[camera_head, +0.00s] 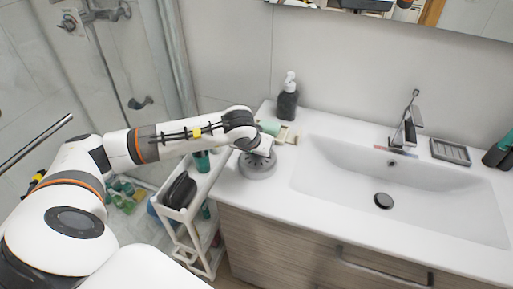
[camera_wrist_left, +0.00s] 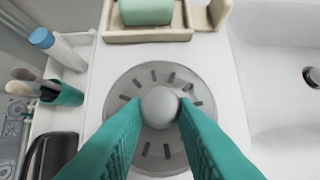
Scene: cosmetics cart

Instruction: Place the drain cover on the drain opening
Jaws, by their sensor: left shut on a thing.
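The drain cover (camera_head: 257,167) is a round grey disc with radial slots and a pale round knob. It sits on the left end of the white counter, left of the sink. It also shows in the left wrist view (camera_wrist_left: 153,83), with the knob (camera_wrist_left: 160,106) between my teal fingers. My left gripper (camera_wrist_left: 160,112) is shut on the knob from above; in the head view the gripper (camera_head: 262,148) partly hides the cover. The drain opening (camera_head: 383,200) is a dark round hole in the sink basin (camera_head: 330,180). At the wrist view's right edge, the drain opening (camera_wrist_left: 312,77) is partly cut off. My right gripper is not in view.
A soap dish (camera_wrist_left: 150,35) with a green soap bar (camera_wrist_left: 146,11) lies just behind the cover. A dark pump bottle (camera_head: 287,103) stands behind it. The faucet (camera_head: 406,128) rises behind the basin. A white cart (camera_head: 178,212) stands left of the counter.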

